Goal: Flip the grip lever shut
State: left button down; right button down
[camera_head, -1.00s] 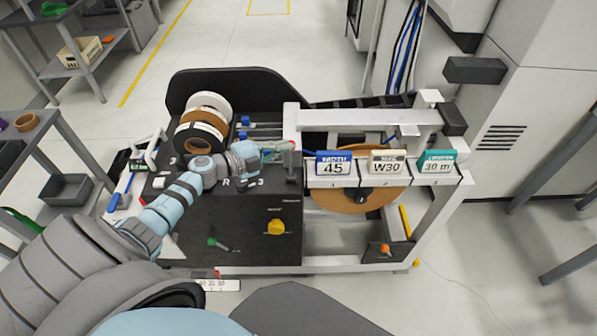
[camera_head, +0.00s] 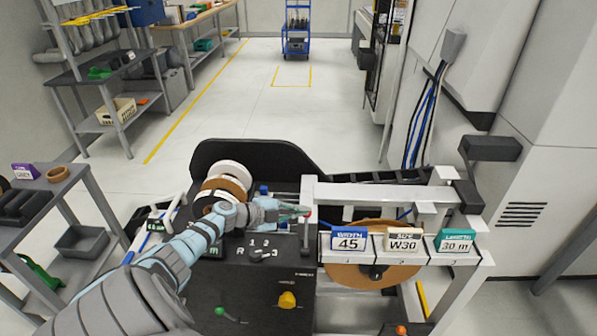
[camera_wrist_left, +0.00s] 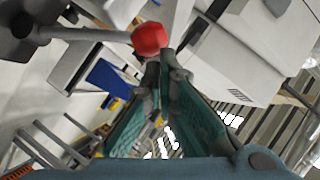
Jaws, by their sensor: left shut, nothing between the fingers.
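The grip lever is a thin grey rod (camera_wrist_left: 85,34) with a red knob (camera_wrist_left: 149,38), and in the left wrist view it runs left to a dark pivot. In the head view the red knob (camera_head: 308,213) is small, beside the upright left end of the machine's white frame. My left gripper (camera_head: 300,211) reaches in from the left, its tip at the knob. In the left wrist view the gripper (camera_wrist_left: 165,62) has its teal-padded fingers together at the tips, holding nothing, right by the knob. I cannot tell whether they touch it. My right gripper is out of view.
A grey shelf cart (camera_head: 45,190) stands left.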

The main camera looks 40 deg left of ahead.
pick_arm(q)
jog(key=s+a+r+p, duration=0.2)
jog(key=s+r+p, duration=0.3)
jog(key=s, duration=0.5)
notch_tip(320, 180, up, 2)
jog(key=shift+s+a+r, duration=0.1)
jog(key=shift+s+a, duration=0.2)
jog(key=shift+s, duration=0.05)
